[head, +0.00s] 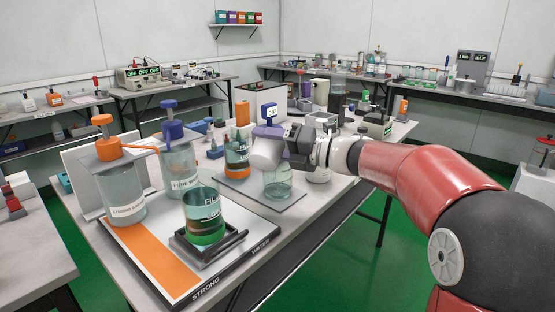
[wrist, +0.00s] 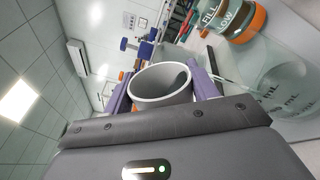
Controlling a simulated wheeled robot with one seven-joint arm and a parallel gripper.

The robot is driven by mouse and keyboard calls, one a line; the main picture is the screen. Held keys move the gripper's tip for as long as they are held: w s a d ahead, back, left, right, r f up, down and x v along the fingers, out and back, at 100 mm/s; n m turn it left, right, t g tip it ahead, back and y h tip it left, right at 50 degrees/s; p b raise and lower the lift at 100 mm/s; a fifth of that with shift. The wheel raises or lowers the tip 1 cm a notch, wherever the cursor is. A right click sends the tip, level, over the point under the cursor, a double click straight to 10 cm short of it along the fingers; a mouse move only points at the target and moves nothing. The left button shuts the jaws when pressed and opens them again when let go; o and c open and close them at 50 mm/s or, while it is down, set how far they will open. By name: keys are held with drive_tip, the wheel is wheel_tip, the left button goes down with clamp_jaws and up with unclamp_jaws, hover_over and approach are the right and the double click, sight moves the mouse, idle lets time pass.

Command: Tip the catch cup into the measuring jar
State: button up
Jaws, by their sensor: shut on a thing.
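My gripper (head: 268,142) is shut on the catch cup (head: 265,156), a pale cup held tilted in the air. In the wrist view the cup (wrist: 162,82) sits between two purple fingers, and its round mouth and grey inside wall show. No contents can be made out in it. The measuring jar (head: 278,184) is clear glass and stands upright on a grey mat, just below the cup. The jar also shows at the right of the wrist view (wrist: 283,88), with mL marks.
A jar marked FILL and LOW (wrist: 228,18) is near the measuring jar. Bottles crowd the table behind.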

drive_tip(key=shift+w+d+f+m, duration=0.1)
drive_tip(key=shift+w+m, duration=0.1)
drive_tip(key=shift+m, duration=0.6)
drive_tip(key=shift+w+f+m, duration=0.1)
drive_tip(key=shift+w+m, duration=0.05)
drive_tip(key=shift+m, duration=0.65)
idle(2.9)
drive_tip(key=shift+w+m, duration=0.1)
drive_tip(key=shift+m, duration=0.5)
idle(1.7)
drive_tip(key=n, duration=0.1)
drive_tip(key=n+b, duration=0.1)
drive_tip(key=shift+s+n+b, duration=0.25)
drive_tip(key=shift+n+b, duration=0.05)
drive_tip(key=shift+s+r+n, duration=0.1)
drive_tip(key=shift+r+n, duration=0.05)
drive_tip(key=shift+n, duration=0.35)
